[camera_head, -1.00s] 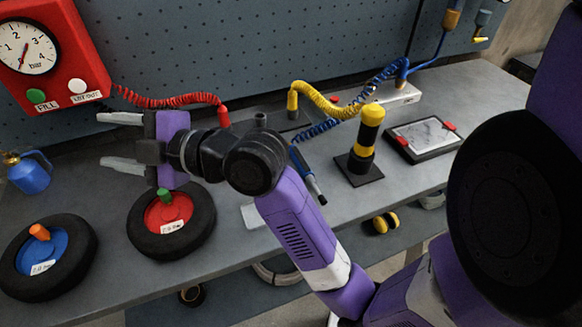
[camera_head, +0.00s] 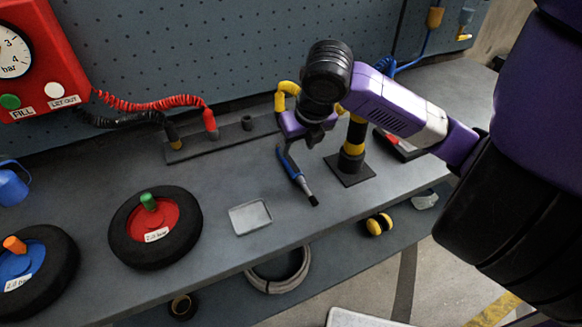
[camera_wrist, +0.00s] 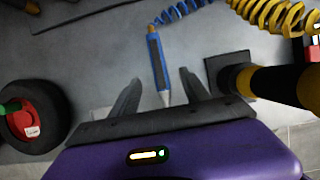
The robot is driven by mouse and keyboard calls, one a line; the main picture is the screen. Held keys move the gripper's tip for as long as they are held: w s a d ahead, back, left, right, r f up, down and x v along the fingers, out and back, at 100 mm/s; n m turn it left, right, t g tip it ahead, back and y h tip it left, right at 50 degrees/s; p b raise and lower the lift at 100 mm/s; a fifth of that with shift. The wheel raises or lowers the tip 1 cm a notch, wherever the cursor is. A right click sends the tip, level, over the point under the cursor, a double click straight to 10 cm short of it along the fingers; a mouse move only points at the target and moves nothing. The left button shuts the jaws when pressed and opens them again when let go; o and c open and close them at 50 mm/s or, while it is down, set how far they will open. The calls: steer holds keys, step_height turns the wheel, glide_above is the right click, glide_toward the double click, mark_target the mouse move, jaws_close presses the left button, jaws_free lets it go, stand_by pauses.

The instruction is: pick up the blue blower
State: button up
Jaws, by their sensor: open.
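The blue blower (camera_head: 291,168) lies on the grey bench, a slim blue body with a dark tip, left of a black and yellow post. In the wrist view the blower (camera_wrist: 157,62) shows between and ahead of the two fingers, its pale tip toward me and a coiled blue hose at its far end. My gripper (camera_wrist: 161,78) is open and empty, pointing down over the bench, with a finger to each side of the blower's line. In the head view the purple gripper body (camera_head: 292,124) is by the blower's far end; its fingers are mostly hidden.
The black and yellow post (camera_head: 352,155) stands close right of the blower. A yellow coiled hose (camera_wrist: 268,17) lies beyond it. A small pale tray (camera_head: 250,217) and a red-hubbed wheel (camera_head: 155,228) are to the left. Bench is clear between.

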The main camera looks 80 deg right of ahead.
mark_target(291, 162)
steer(key=x, duration=0.3)
steer(key=p+x, duration=0.1)
steer(key=x, duration=0.3)
steer(key=shift+a+f, duration=0.15)
steer(key=shift+f, duration=0.15)
steer(key=shift+c, duration=0.2)
jaws_close()
